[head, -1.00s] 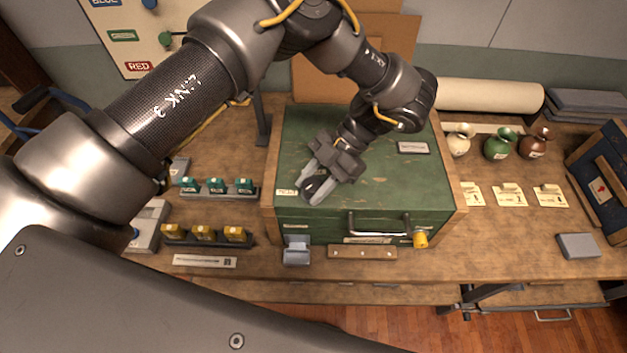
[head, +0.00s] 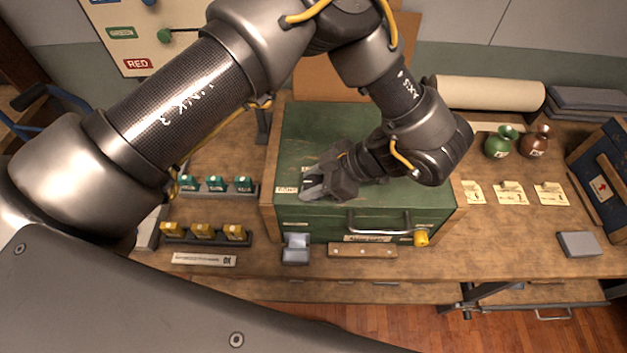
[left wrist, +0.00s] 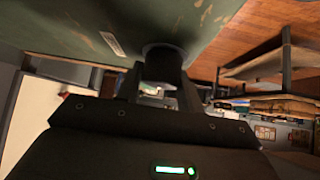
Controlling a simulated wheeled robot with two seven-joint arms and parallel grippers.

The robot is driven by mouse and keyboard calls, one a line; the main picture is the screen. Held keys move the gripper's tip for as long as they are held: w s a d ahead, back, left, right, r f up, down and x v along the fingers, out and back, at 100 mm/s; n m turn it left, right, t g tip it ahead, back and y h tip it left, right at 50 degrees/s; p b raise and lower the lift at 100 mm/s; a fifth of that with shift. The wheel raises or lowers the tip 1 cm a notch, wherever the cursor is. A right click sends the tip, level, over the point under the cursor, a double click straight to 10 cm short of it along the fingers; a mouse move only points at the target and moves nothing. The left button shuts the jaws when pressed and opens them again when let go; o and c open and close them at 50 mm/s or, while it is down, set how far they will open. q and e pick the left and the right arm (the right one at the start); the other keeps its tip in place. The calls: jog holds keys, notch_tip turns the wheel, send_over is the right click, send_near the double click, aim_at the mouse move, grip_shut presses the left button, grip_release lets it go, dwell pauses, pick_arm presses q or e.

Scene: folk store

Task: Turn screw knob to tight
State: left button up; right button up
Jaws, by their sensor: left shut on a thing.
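A green box (head: 325,130) with wooden edges stands on the workbench in the head view. My left gripper (head: 312,189) is low over the left front part of its lid, with its fingers pointing left. In the left wrist view a dark round knob (left wrist: 163,62) sticks out from the green surface, between the fingers of my left gripper (left wrist: 160,85), which are shut on it. In the head view the fingers hide the knob, and its turn angle cannot be read. My right gripper is not in view.
The box front has a metal handle (head: 378,228) and a yellow knob (head: 421,238). Teal blocks (head: 215,184) and yellow blocks (head: 203,231) stand in racks at left. Vases (head: 499,145) and cards (head: 509,193) are at right. The bench's front right is mostly clear.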

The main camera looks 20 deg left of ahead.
pick_arm(q)
jog(key=shift+t, duration=0.3)
jog(key=o, duration=1)
